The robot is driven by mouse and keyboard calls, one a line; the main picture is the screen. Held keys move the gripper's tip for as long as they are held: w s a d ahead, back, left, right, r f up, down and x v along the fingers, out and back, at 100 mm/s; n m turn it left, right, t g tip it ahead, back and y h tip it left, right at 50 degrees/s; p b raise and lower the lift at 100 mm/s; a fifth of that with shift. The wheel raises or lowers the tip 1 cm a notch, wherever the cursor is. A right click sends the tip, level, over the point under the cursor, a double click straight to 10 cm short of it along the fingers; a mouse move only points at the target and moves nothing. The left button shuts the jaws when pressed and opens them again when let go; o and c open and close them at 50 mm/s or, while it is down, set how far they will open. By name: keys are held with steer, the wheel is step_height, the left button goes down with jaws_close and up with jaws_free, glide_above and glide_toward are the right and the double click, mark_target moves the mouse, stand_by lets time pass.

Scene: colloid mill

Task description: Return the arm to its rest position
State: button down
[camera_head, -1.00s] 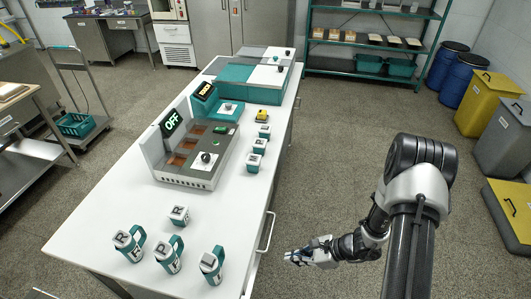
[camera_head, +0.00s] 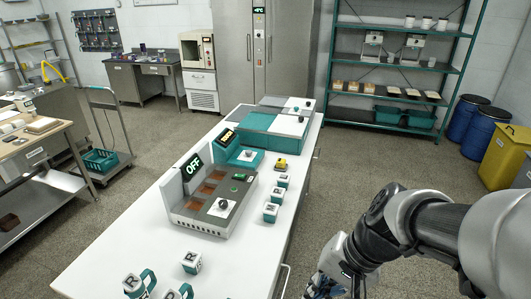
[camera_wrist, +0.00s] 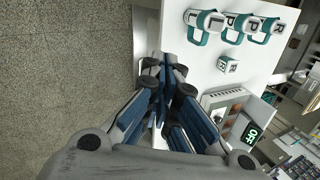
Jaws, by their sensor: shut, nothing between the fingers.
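My gripper (camera_head: 322,286) is at the bottom edge of the head view, just right of the white table (camera_head: 135,262), and is partly cut off. In the wrist view my gripper (camera_wrist: 168,78) has its blue-padded fingers closed together and empty, apart from the things on the table. My arm reaches in from the right of the head view, over the floor beside the table. The colloid mill (camera_head: 205,215) stands on the table with a green "OFF" display (camera_head: 193,167).
Teal mugs marked with letters (camera_head: 135,285) and an R cube (camera_head: 192,262) stand at the table's near end. Several small teal-and-white cubes (camera_head: 270,212) line the right edge by a yellow item (camera_head: 281,164). Floor right of the table is clear up to the shelf (camera_head: 385,124).

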steer(key=s+d+r+n+t+h, duration=0.3)
steer(key=s+d+r+n+h, duration=0.1)
steer(key=s+r, duration=0.3)
steer(key=shift+s+d+r+n, duration=0.2)
steer(key=shift+s+d+n, duration=0.05)
steer(key=shift+s+n, duration=0.55)
